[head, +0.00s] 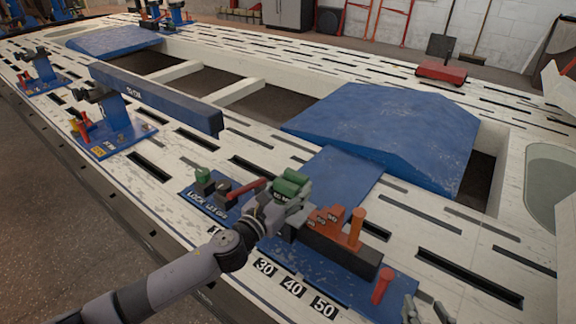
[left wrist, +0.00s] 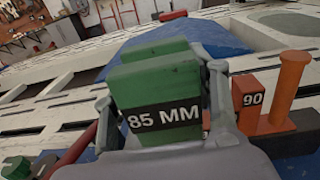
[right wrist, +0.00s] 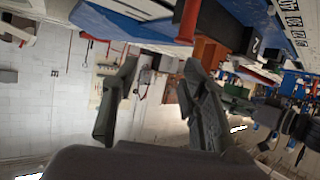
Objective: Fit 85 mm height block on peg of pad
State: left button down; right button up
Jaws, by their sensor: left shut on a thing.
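My left gripper (head: 290,200) is shut on the green block (left wrist: 160,82), which carries an "85 MM" label in the left wrist view. The same block shows in the head view (head: 291,182). It is held over the blue board (head: 350,283) at the front, near a black rail with orange blocks. Whether the block touches anything below is hidden. A blue pad (head: 117,137) with a post and small red and yellow parts stands at left. No bare peg can be made out on it. My right gripper (right wrist: 152,100) is open and empty; its fingertips show at the lower right of the head view (head: 428,311).
On the blue board stand an orange post (head: 356,229), a red peg (head: 382,285), stepped orange blocks (head: 326,220) and a green part (head: 204,181). A large blue ramp (head: 400,130) sits beyond.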

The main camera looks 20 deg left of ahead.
aim_at(287, 177)
pick_arm(q)
jog(key=w+a+r+h, duration=0.1)
jog(key=w+a+r, duration=0.1)
jog(key=w, duration=0.5)
jog(key=shift+a, duration=0.55)
pick_arm(e)
jog(key=shift+w+a+r+t, duration=0.15)
jog(key=shift+w+r+t, duration=0.15)
jog(key=shift+r, duration=0.25)
jog(key=shift+w+a+r+t, duration=0.1)
jog(key=shift+w+r+t, duration=0.2)
jog(key=shift+r, duration=0.2)
pick_arm(q)
jog(key=shift+s, duration=0.1)
jog(key=shift+f+b, duration=1.55)
jog(key=shift+f, duration=0.55)
jog(key=shift+f+b, duration=0.4)
jog(key=shift+b, duration=0.2)
jog(key=shift+f+b, duration=0.3)
jog(key=shift+f, duration=0.05)
pick_arm(e)
jog(key=s+r+t+y, duration=0.1)
jog(key=r+t+y, duration=0.1)
jog(key=r+t, duration=0.3)
jog(key=s+a+r+t+y, duration=0.1)
jog(key=r+t, duration=0.5)
jog(key=r, duration=0.7)
jog(key=shift+s+a+n+t+y, duration=0.3)
jog(key=shift+s+y, duration=0.3)
jog(key=shift+s, duration=0.2)
